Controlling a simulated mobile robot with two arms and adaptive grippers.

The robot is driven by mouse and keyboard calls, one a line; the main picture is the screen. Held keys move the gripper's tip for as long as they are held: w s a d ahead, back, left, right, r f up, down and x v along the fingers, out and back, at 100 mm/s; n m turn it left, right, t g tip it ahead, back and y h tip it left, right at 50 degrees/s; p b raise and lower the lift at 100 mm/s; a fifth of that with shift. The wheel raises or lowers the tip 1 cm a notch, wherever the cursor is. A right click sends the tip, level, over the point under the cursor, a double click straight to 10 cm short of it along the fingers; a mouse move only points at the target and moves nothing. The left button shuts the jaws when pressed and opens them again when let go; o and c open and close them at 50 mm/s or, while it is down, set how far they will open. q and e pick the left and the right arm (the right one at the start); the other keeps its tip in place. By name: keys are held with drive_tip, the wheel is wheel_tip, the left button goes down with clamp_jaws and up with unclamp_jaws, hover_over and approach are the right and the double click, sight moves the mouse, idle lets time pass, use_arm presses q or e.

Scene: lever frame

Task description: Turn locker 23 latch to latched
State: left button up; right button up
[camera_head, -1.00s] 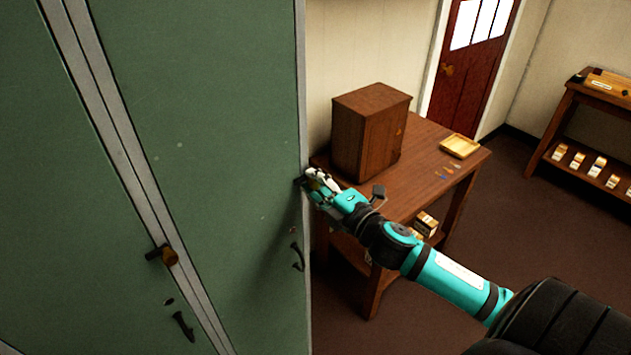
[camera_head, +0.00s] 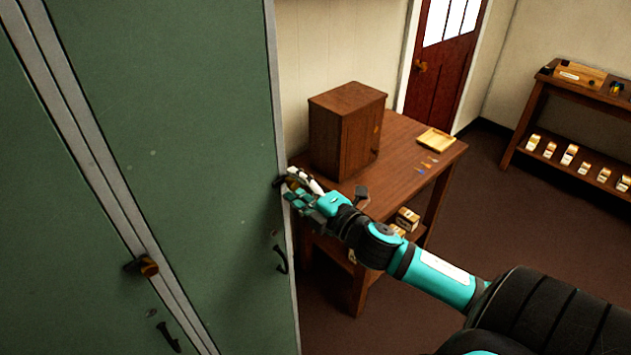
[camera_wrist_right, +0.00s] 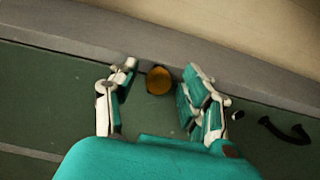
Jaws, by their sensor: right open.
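Two green locker doors (camera_head: 190,120) fill the left of the head view, with grey frame strips between and beside them. The right door carries a latch with a round brass-brown knob (camera_wrist_right: 159,80), seen in the right wrist view near the grey frame edge. My right gripper (camera_head: 290,182) is at this latch. In the wrist view its two fingers stand apart on either side of the knob, open, with visible gaps. The gripper hides most of this latch in the head view. Another latch with a brown knob (camera_head: 148,266) sits on the left door. No locker number is readable. My left gripper is not in view.
Dark pull handles (camera_head: 281,260) sit below the latches. Right of the lockers stands a wooden table (camera_head: 405,150) with a brown cabinet (camera_head: 340,135) and a yellow tray (camera_head: 436,140). A shelf (camera_head: 528,115) with small boxes is at the far right. Brown floor lies open between.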

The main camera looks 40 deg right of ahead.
drive_tip(key=s+d, duration=0.1)
drive_tip(key=s, duration=1)
drive_tip(key=s+d+f+m+g+h+b, duration=0.1)
drive_tip(key=d+f+m+g, duration=0.15)
drive_tip(key=f, duration=0.95)
drive_tip(key=d+f+m+g+h+b, duration=0.15)
drive_tip(key=d+f+m, duration=0.25)
drive_tip(key=f, duration=0.7)
drive_tip(key=s+f+m+g+b, duration=0.1)
drive_tip(key=s+f+m+g, duration=0.15)
drive_tip(key=f, duration=0.65)
drive_tip(key=s+f+m+g, duration=0.15)
drive_tip(key=s+f, duration=0.25)
drive_tip(key=f, duration=0.6)
drive_tip(key=s+a+f+m+g+b, duration=0.1)
drive_tip(key=s+a+f+m+g, duration=0.1)
drive_tip(key=s+a+f, duration=0.3)
drive_tip(key=s+a+f+m+g+y+b, duration=0.1)
drive_tip(key=s+a+f+g, duration=0.3)
drive_tip(key=s+f, duration=0.7)
drive_tip(key=s+a+f+m+g+b, duration=0.2)
drive_tip(key=s+a+f+m+g, duration=0.1)
drive_tip(key=s+a+f, duration=0.4)
wheel_tip(320, 180, down, 4)
drive_tip(key=shift+s+a+f, duration=0.1)
drive_tip(key=shift+s+a, duration=0.25)
drive_tip(key=shift+s, duration=0.75)
